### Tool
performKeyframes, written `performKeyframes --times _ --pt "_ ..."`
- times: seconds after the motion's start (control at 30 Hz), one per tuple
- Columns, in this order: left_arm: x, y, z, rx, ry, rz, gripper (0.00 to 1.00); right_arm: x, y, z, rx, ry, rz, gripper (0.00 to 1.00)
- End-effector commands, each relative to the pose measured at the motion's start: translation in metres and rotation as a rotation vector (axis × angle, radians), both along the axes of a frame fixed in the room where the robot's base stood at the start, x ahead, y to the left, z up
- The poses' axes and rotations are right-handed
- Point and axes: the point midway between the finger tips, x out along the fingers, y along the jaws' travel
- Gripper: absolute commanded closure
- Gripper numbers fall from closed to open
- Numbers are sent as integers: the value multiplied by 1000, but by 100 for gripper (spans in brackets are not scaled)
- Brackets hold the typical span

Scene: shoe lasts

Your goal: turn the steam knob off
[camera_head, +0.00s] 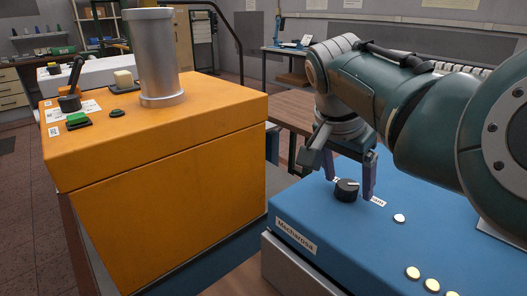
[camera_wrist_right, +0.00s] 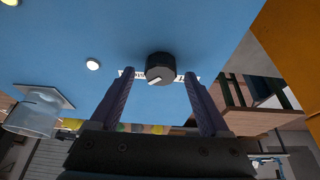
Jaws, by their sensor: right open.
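The steam knob (camera_head: 346,190) is a black round knob with a pale pointer line, on top of a blue machine (camera_head: 430,225). A partly hidden white label (camera_head: 378,201) lies behind it. My right gripper (camera_head: 350,188) is open, pointing down, with one finger on each side of the knob in the head view. In the right wrist view the knob (camera_wrist_right: 160,68) shows just beyond and between the two open fingertips (camera_wrist_right: 160,75). I cannot tell whether either finger touches it. My left gripper is not in view.
An orange machine (camera_head: 165,200) with a metal cylinder (camera_head: 155,60), a green button and a black lever stands at the left. Several pale round buttons (camera_head: 413,272) sit on the blue top near its front. A clear container (camera_wrist_right: 35,115) shows in the right wrist view.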

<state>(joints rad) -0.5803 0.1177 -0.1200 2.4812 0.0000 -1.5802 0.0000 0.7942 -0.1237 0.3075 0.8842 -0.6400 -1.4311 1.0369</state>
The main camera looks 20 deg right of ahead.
Motion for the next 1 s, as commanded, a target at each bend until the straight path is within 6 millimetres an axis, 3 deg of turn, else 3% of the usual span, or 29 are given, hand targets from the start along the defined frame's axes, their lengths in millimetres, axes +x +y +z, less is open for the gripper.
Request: performKeyframes --times 0.33,1.0 --pt "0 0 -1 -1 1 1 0 0 -1 -4 1 0 0 21" --pt "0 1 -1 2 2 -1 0 0 -1 -4 0 0 1 96"
